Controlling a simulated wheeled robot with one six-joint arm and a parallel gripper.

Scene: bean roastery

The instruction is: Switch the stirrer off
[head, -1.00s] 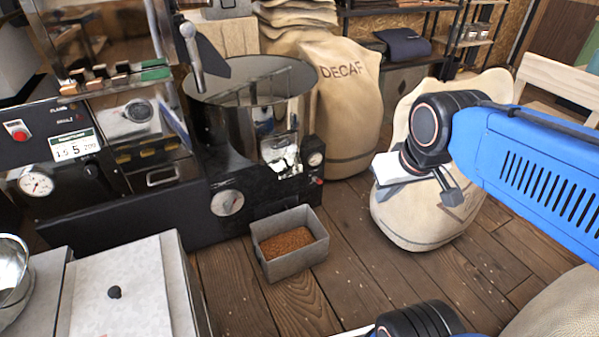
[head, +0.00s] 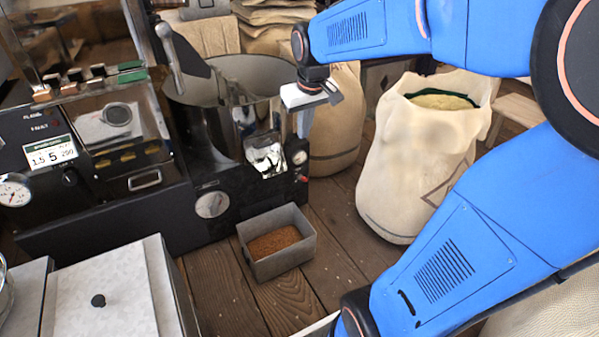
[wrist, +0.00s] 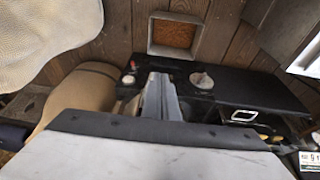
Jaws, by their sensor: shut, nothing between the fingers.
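The round metal cooling drum (head: 205,135) of the black roasting machine stands at the left in the head view. A small round dial (head: 300,157) sits at the right end of its base, with a small red control (head: 302,178) just below. I cannot tell whether this is the stirrer's switch or how it is set. The dial (wrist: 129,79) and the red control (wrist: 133,65) also show in the wrist view. My gripper (head: 304,132) is shut and empty, pointing down just above this end of the base. Its fingers (wrist: 161,92) appear beside the dial, apart from the red control.
A grey bin (head: 279,246) of brown grounds or beans stands on the wooden floor before the machine. An open sack (head: 415,150) stands to the right, another behind my gripper. A larger gauge (head: 212,204) is on the base front. A pale lidded box (head: 100,290) is at front left.

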